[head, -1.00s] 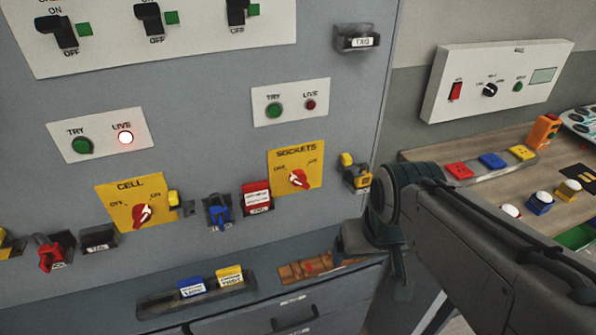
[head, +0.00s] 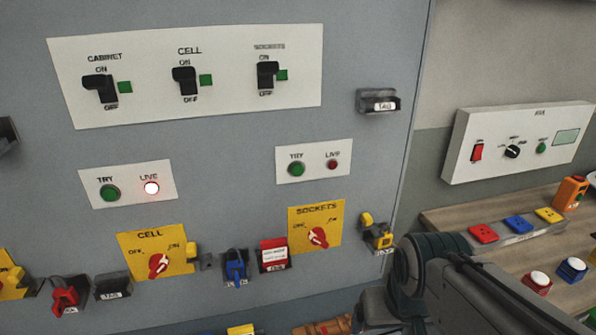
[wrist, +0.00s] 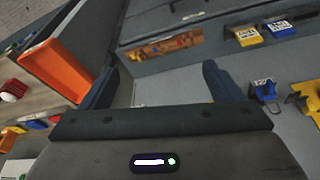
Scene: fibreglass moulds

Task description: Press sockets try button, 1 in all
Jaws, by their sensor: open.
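The sockets try button (head: 297,169) is a round green button on a small white plate on the grey cabinet front. Beside it the sockets live lamp (head: 332,165) is dark red and looks unlit. The yellow sockets plate (head: 315,226) with its red rotary switch is just below. In the wrist view my gripper (wrist: 158,86) is open with nothing between its two fingers. It is low in front of the cabinet, and the try button is not seen in that view. In the head view my arm is at the lower right, clear of the button; the fingertips cannot be made out there.
Another green try button (head: 109,192), with a lit live lamp (head: 151,188), is at left above the yellow cell plate (head: 150,252). Padlocks and tags hang below. A tag holder (head: 378,102) juts out at upper right. A bench (head: 480,215) stands at right.

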